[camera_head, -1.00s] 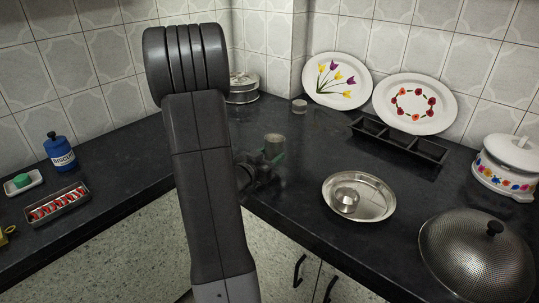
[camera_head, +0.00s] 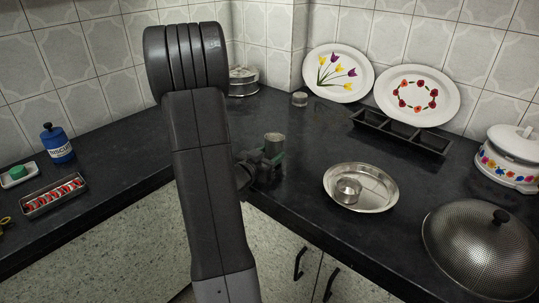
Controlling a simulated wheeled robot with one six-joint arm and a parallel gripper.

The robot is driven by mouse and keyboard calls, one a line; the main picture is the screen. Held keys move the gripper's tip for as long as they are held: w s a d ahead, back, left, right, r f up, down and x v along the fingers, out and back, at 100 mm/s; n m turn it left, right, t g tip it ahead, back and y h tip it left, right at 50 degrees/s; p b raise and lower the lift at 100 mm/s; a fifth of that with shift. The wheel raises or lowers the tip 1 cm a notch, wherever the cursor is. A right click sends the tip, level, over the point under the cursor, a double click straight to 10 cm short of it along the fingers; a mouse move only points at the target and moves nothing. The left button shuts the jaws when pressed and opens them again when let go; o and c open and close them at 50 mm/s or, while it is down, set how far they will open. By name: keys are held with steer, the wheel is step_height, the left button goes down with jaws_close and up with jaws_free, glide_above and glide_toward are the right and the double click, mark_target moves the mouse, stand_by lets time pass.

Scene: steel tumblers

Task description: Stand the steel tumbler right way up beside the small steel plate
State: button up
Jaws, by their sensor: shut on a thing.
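The steel tumbler (camera_head: 274,143) is a small, shiny cylinder in the middle of the camera_head view. My arm hides part of the counter.
A black divided tray (camera_head: 400,135) lies behind the plate, and a perforated steel dome (camera_head: 480,250) stands at the front right. A small steel pot (camera_head: 300,99) stands near the wall corner. Dark counter (camera_head: 310,165) between gripper and plate is clear.

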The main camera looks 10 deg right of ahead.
steer(key=shift+f, duration=0.3)
steer(key=o, duration=1.9)
steer(key=shift+r, duration=0.15)
step_height(320, 180, up, 13)
steer(key=p, duration=1)
steer(key=shift+f, duration=0.2)
steer(key=shift+f, duration=0.25)
